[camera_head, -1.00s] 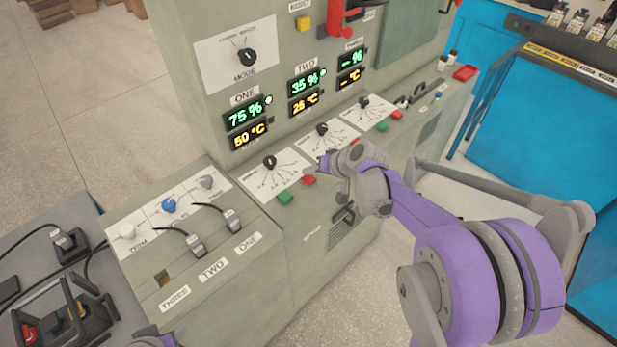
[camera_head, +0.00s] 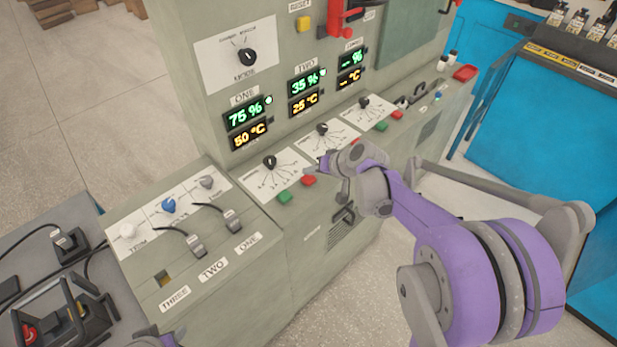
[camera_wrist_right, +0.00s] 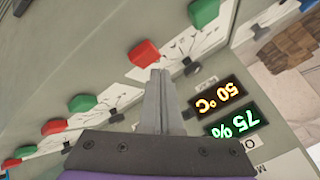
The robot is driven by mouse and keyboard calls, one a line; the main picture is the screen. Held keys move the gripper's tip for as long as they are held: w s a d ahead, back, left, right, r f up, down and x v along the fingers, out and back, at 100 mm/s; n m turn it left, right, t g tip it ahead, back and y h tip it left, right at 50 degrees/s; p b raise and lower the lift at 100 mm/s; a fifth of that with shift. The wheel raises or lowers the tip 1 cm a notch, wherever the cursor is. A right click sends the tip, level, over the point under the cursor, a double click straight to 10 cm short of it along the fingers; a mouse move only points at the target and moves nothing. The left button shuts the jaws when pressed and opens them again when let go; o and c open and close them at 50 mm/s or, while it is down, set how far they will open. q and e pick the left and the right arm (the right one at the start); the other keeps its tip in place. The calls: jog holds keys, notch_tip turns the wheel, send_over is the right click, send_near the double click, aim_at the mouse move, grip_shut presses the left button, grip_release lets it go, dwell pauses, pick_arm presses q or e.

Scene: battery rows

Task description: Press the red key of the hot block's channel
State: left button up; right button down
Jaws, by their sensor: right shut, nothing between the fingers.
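The sloped desk carries a red key (camera_head: 308,180) and a green key (camera_head: 285,197) in front of channel ONE's dial (camera_head: 269,162). Display ONE (camera_head: 248,123) reads 75 % and 50 °C. Display TWO (camera_head: 305,92) reads 35 % and 25 °C. Display THREE (camera_head: 350,68) shows dashes. My right gripper (camera_head: 323,165) is shut and empty, just right of channel ONE's red key. In the right wrist view, the fingertips (camera_wrist_right: 158,75) appear just beside that red key (camera_wrist_right: 144,53); I cannot tell whether they touch it.
Channel TWO's dial (camera_head: 322,129) is close behind my right gripper. Channel THREE's green key (camera_head: 381,127) and red key (camera_head: 397,115) are further right. A lower box (camera_head: 190,240) with cable plugs adjoins on the left. A blue cabinet (camera_head: 525,140) stands at right.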

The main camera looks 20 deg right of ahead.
aim_at(311, 181)
pick_arm(q)
jog(key=shift+f, duration=0.1)
pick_arm(e)
jog(key=shift+f, duration=0.1)
pick_arm(q)
jog(key=shift+s+f, duration=0.1)
jog(key=shift+f, duration=0.15)
pick_arm(e)
jog(key=shift+f, duration=0.35)
pick_arm(q)
jog(key=shift+f+b, duration=0.35)
jog(key=shift+b, duration=0.2)
pick_arm(e)
jog(key=shift+f, duration=0.4)
pick_arm(q)
jog(key=shift+r+p, duration=0.55)
jog(key=shift+r, duration=0.1)
pick_arm(e)
jog(key=shift+r, duration=0.85)
pick_arm(q)
jog(key=shift+r, duration=0.1)
pick_arm(e)
jog(key=shift+r, duration=0.1)
